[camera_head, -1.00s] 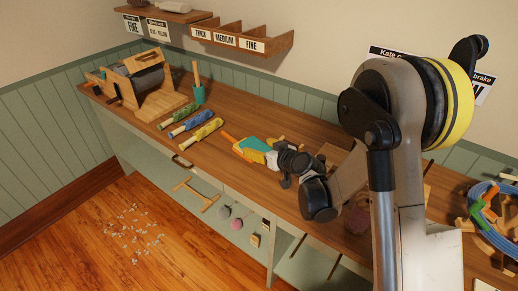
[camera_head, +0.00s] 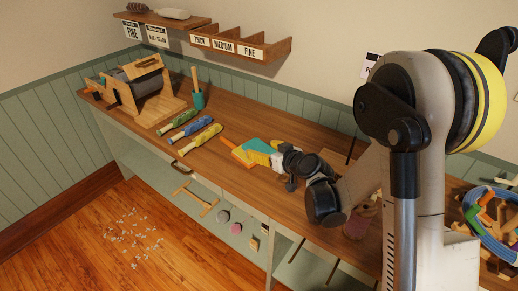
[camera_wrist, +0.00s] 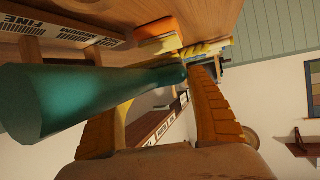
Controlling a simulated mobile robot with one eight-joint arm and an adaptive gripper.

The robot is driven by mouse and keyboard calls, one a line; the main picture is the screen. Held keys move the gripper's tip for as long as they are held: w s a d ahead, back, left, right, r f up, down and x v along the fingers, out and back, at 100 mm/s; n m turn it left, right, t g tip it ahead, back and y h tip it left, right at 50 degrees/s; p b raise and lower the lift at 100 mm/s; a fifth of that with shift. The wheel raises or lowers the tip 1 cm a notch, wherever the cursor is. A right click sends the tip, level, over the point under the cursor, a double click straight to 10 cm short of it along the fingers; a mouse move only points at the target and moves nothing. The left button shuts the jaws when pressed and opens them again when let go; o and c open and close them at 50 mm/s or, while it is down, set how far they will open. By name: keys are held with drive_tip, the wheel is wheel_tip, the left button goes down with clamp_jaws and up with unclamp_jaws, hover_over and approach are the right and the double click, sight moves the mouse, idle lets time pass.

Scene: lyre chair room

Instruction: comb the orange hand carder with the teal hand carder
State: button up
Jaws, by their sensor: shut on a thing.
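The teal hand carder (camera_head: 259,145) is at the middle of the bench in the head view, with my gripper (camera_head: 263,157) shut on it. In the wrist view its teal handle (camera_wrist: 90,95) runs large between my yellow-orange fingers. The orange hand carder (camera_head: 239,155) lies on the bench just left of the teal one, which partly covers it. Its handle (camera_head: 228,143) points to the back left. An orange block, seemingly this carder, shows in the wrist view (camera_wrist: 155,27). I cannot tell whether the two carders touch; their facing sides are hidden.
Blue (camera_head: 190,129) and yellow (camera_head: 205,136) tools lie left of the carders, with a green one beside them. Coiled blue hose (camera_head: 480,225) lies at the right. Bench behind the carders is clear.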

drive_tip(key=shift+w+d+v, duration=0.15)
drive_tip(key=shift+d+v, duration=0.05)
drive_tip(key=shift+v, duration=1.05)
drive_tip(key=shift+w+d+v, duration=0.1)
drive_tip(key=shift+d+v, duration=0.05)
drive_tip(key=shift+v, duration=1.1)
